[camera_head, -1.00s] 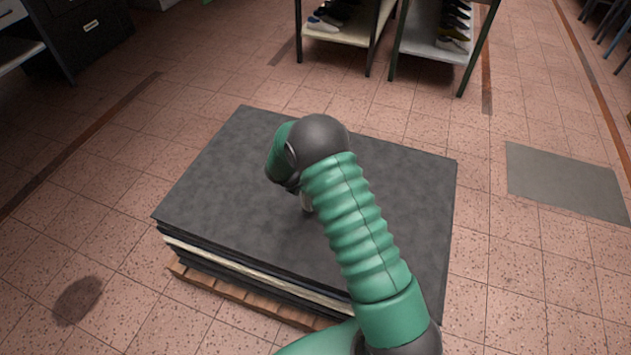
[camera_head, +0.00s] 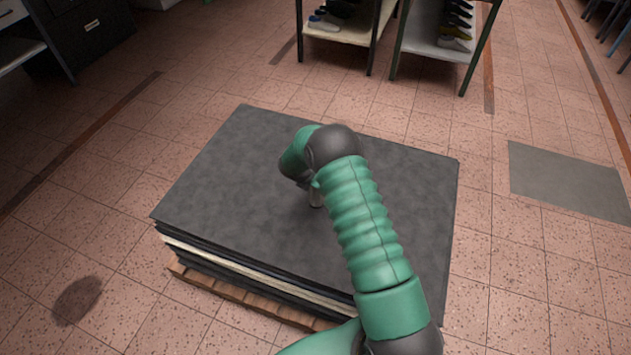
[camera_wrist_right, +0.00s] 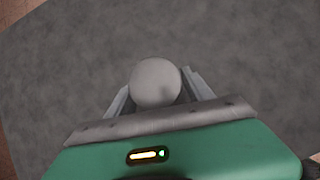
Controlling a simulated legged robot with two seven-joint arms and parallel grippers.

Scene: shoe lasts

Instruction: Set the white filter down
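The white filter (camera_wrist_right: 155,82) shows in the right wrist view as a pale grey-white round end between the two fingers of my right gripper (camera_wrist_right: 157,88). The fingers lie close along both its sides, so the gripper looks shut on it. My own arm hides most of the gripper there. I cannot tell whether the filter's lower end touches the sheet. My left gripper is not in view.
The stack of dark sheets lies on a wooden pallet (camera_head: 245,297), its top otherwise bare. Shelves with shoes (camera_head: 440,45) stand at the back. A dark cabinet (camera_head: 90,30) is at the back left. A grey floor plate (camera_head: 565,180) lies at right.

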